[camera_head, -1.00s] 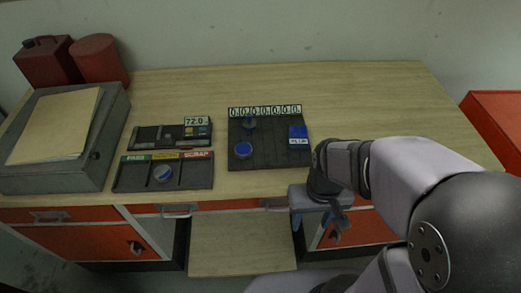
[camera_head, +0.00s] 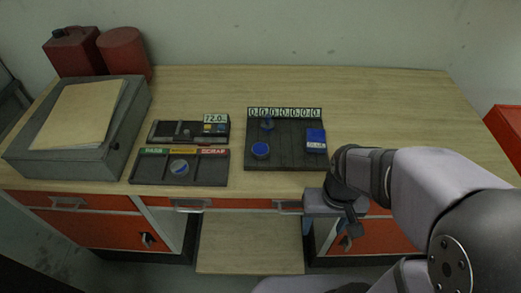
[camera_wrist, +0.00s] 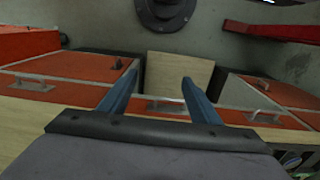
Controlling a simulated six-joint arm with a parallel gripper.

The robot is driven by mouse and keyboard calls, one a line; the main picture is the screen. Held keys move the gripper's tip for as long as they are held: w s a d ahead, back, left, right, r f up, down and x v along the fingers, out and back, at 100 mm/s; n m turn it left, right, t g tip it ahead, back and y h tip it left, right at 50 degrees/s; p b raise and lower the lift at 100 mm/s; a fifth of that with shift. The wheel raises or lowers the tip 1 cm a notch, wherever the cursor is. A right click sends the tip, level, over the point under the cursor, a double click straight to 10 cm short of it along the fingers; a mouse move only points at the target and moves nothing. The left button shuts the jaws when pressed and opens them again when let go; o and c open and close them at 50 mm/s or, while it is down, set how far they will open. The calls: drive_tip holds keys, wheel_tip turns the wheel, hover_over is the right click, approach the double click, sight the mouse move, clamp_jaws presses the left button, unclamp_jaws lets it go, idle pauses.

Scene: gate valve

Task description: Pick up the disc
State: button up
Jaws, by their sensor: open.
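A round blue disc (camera_head: 260,150) lies on the dark board (camera_head: 285,163), at its left side. Neither round piece shows in the wrist view.
A device reading 72.0 (camera_head: 215,118) stands behind the tray. A grey case (camera_head: 75,160) fills the left end. The bench's right side is clear.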

idle(0.3)
drive_tip(key=n+t, duration=0.3)
drive_tip(key=n, duration=0.1)
approach(260, 149)
drive_tip(key=shift+h, duration=0.3)
drive_tip(key=s+f, duration=0.2)
drive_tip(key=s+a+f, duration=0.1)
drive_tip(key=s+f, duration=0.2)
drive_tip(key=shift+a+f, duration=0.1)
drive_tip(key=shift+f, duration=0.15)
drive_tip(key=w+r+m+t, duration=0.1)
drive_tip(key=w+r+m, duration=0.3)
drive_tip(key=m, duration=0.3)
drive_tip(key=shift+h, duration=0.3)
drive_tip(key=shift+w+p+x, duration=0.1)
drive_tip(key=shift+p+x, duration=0.7)
drive_tip(key=shift+x, duration=1)
drive_tip(key=shift+w+p+x, duration=0.15)
drive_tip(key=shift+p+x, duration=0.6)
drive_tip(key=shift+x, duration=1)
drive_tip(key=shift+r, duration=0.15)
